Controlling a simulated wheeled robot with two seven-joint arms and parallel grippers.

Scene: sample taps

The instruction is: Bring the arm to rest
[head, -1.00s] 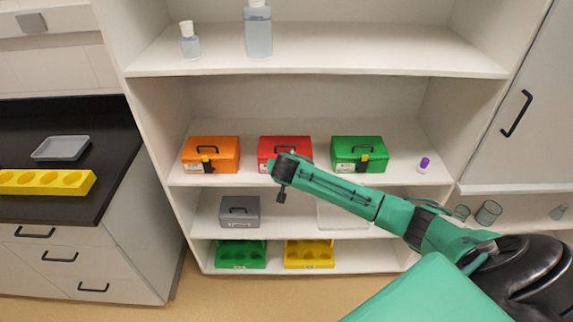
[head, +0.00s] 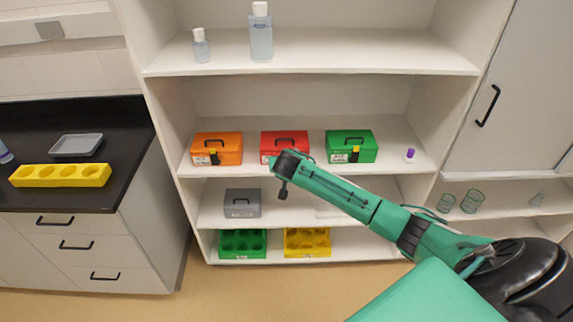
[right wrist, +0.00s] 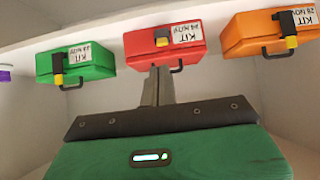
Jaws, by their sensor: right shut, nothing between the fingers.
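My right arm (head: 340,192) comes in from the lower right of the head view and reaches out in front of the shelf unit. In the right wrist view my right gripper (right wrist: 158,85) is shut and empty. Its fingers point toward the red kit box (right wrist: 163,42), overlapping its lower edge in the picture; a gap to the box cannot be measured there. In the head view the fingers are not clearly visible at the arm's dark end. My left gripper is not in view.
The shelf holds an orange box (head: 217,148), the red box (head: 284,144), a green box (head: 351,146) and a purple-capped vial (head: 409,155). Below are a grey box (head: 242,203), green rack (head: 242,243) and yellow rack (head: 307,241). A black counter (head: 75,190) stands left.

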